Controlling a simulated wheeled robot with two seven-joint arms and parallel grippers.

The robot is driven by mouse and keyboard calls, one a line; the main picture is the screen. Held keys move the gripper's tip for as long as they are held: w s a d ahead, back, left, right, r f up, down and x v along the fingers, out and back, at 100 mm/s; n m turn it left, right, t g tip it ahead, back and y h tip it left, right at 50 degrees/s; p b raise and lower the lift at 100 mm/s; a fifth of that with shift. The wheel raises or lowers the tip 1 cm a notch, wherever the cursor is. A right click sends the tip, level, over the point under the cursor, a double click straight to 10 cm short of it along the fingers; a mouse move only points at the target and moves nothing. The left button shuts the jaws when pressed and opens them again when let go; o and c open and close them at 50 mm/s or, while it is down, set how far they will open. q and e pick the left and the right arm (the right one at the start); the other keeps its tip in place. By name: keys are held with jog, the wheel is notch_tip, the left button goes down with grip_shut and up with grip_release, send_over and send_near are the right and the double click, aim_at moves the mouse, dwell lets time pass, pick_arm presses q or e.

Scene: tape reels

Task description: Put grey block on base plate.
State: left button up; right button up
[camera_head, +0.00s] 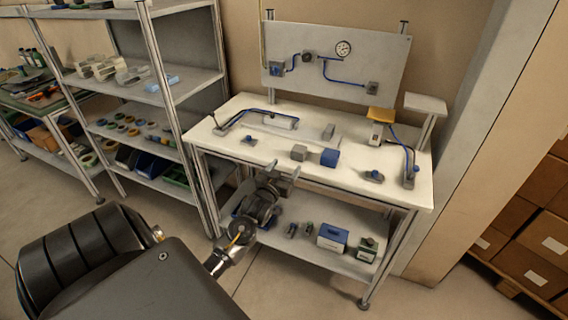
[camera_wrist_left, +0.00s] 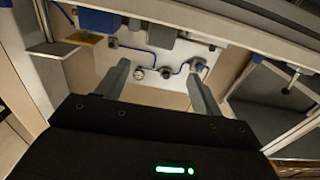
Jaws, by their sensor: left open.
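A grey block (camera_head: 299,153) sits near the front edge of the white bench top, just left of a blue block (camera_head: 329,157). In the left wrist view, the grey block (camera_wrist_left: 160,37) and the blue block (camera_wrist_left: 100,20) show near the top. A thin pale plate (camera_head: 305,133), which looks like the base plate, lies behind them; a white block and a small grey piece (camera_head: 328,131) are on or beside it. My left gripper (camera_head: 283,168) is open and empty, in front of the bench edge near the grey block. Its two fingers (camera_wrist_left: 158,88) are apart. My right gripper is out of view.
The bench (camera_head: 400,190) has a back panel with a gauge (camera_head: 343,48) and blue hoses. Small fittings stand at the right of the top. A lower shelf (camera_head: 285,240) holds boxes and a motor-like unit. Shelving (camera_head: 150,90) stands left; cartons are right.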

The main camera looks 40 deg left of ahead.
pick_arm(q)
jog(key=shift+s+d, duration=0.1)
jog(key=shift+s, duration=0.15)
jog(key=s+d+f+m+g+h, duration=0.1)
jog(key=s+d+f+g, duration=0.2)
jog(key=f, duration=0.9)
jog(key=s+d+f+m+g+h, duration=0.1)
jog(key=s+d+f+g+h, duration=0.15)
jog(key=f, duration=1.05)
jog(key=s+d+f+m+g, duration=0.1)
jog(key=s+d+f+g, duration=0.35)
jog(key=s+f, duration=0.85)
jog(key=s+d+f+m+g, duration=0.1)
jog(key=s+f, duration=0.4)
jog(key=s, duration=0.5)
jog(key=s+d+f+m+g+h, duration=0.1)
jog(key=s+d+f+g, duration=0.2)
jog(key=s, duration=0.7)
jog(key=s+d+f+m+g+h, duration=0.1)
jog(key=s+d+f+g, duration=0.1)
jog(key=s+d+f, duration=0.5)
jog(key=s, duration=0.3)
jog(key=shift+s+f, duration=0.35)
jog(key=shift+s, duration=0.05)
jog(key=shift+o, duration=0.4)
jog(key=shift+s, duration=0.15)
